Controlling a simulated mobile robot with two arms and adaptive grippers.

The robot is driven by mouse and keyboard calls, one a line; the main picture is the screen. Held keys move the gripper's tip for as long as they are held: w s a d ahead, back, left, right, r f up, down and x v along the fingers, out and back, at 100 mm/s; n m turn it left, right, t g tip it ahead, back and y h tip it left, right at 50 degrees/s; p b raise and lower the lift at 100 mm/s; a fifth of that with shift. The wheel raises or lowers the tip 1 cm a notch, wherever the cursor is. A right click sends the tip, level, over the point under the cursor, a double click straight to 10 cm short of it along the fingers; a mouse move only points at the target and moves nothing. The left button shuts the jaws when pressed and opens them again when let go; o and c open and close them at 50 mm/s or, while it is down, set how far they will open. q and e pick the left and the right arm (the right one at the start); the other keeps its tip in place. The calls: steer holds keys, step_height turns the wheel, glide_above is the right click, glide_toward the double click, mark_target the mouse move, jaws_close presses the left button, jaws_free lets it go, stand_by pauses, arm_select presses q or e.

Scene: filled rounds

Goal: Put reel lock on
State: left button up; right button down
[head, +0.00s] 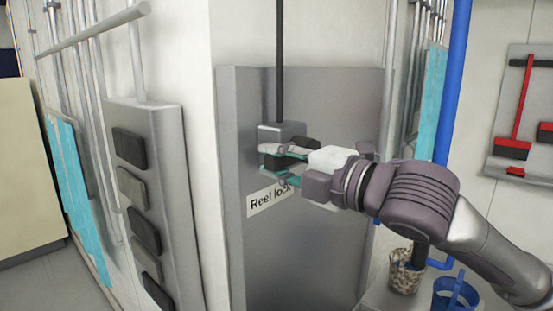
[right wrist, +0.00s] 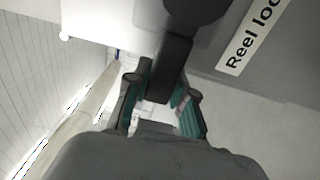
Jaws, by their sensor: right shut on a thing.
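The reel lock label (head: 269,198) is on a grey metal panel (head: 300,250) on the wall; it also shows in the right wrist view (right wrist: 252,37). Above the label a grey block (head: 282,133) sits on the panel under a dark vertical rod, with a dark handle below it. My right gripper (head: 279,163) is at this handle, just above the label. In the right wrist view the dark handle (right wrist: 170,65) lies between the fingers of the right gripper (right wrist: 160,105), which is shut on it. My left gripper is not in view.
A grey box (head: 150,190) with several dark switches stands on the wall at left. Pipes run along the walls. A speckled cup (head: 405,272) and a blue cup (head: 455,293) stand below my right arm. A board with red-handled parts (head: 522,110) hangs at right.

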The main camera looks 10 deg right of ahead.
steer(key=shift+f, duration=0.1)
steer(key=c, duration=1)
jaws_free()
steer(key=shift+o, duration=0.2)
steer(key=v, duration=1.2)
